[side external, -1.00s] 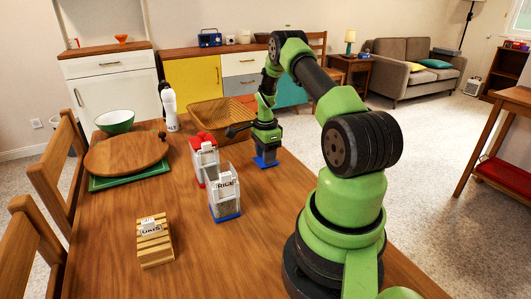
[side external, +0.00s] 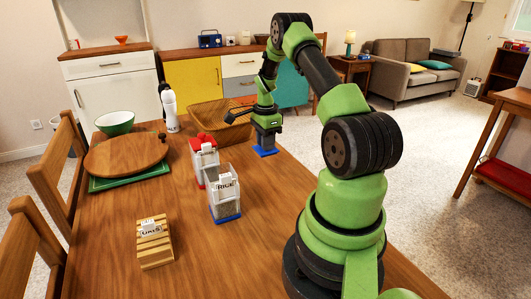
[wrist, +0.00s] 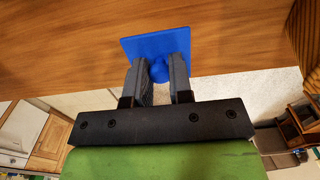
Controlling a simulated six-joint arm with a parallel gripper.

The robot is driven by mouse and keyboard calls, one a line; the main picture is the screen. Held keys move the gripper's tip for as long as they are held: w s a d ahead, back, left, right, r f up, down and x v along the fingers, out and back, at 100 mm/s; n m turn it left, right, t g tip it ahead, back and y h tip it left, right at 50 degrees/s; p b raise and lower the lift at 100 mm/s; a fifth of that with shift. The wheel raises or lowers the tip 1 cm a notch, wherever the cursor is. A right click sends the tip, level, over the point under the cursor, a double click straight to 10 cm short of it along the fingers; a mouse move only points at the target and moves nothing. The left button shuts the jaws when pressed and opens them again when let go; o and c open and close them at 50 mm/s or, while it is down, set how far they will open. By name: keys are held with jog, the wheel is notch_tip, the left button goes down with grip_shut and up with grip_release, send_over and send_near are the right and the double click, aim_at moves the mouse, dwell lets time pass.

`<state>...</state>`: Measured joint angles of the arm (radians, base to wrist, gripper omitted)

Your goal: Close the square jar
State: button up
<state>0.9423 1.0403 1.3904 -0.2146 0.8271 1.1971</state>
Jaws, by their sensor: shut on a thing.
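The clear square jar (side external: 224,200) has a blue base and a white label that reads RICE. Its top is open, and pale contents show low inside. My gripper (side external: 265,138) is behind it and to the right, by the table's far right edge. It is shut on the knob of a square blue lid (side external: 264,151), which hangs level and apart from the jar. In the wrist view the two grey fingers (wrist: 160,80) pinch the round blue knob (wrist: 160,72), with the lid plate (wrist: 155,45) beyond it.
A second clear jar (side external: 206,170) with a red top stands just behind the open jar. A wicker basket (side external: 215,116) is behind them. A wooden block with a label (side external: 155,244) is at front left, and a round board (side external: 125,155) at left. The table's front middle is clear.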

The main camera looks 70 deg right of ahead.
notch_tip(320, 180, up, 18)
jog(key=w+a, duration=0.3)
jog(key=a, duration=1.9)
notch_tip(320, 180, down, 10)
jog(key=shift+s+a, duration=0.15)
jog(key=shift+a, duration=0.05)
jog(key=shift+f, duration=0.5)
dwell(1.5)
jog(key=o, duration=1.2)
jog(key=shift+o, duration=0.2)
